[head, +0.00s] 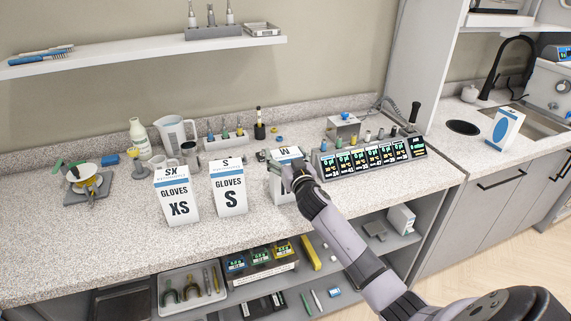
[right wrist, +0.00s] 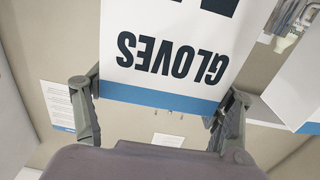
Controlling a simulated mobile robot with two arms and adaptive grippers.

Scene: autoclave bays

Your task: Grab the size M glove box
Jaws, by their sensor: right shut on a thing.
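The size M glove box (head: 286,154) stands on the speckled counter, white with an M on its top that reads upside down. My right gripper (head: 291,169) reaches it from the front right and is shut on it, hiding part of its front. In the right wrist view the box (right wrist: 175,45) shows "GLOVES" upside down and a blue band, with a finger of my right gripper (right wrist: 160,110) on each side. The S glove box (head: 228,188) and the XS glove box (head: 176,196) stand to its left. My left gripper is not in view.
A row of small digital displays (head: 367,160) stands close to the right of the M box. A pitcher (head: 173,132), a bottle (head: 139,137) and a tube rack (head: 226,138) stand behind. The front left counter is clear. A shelf with trays lies below.

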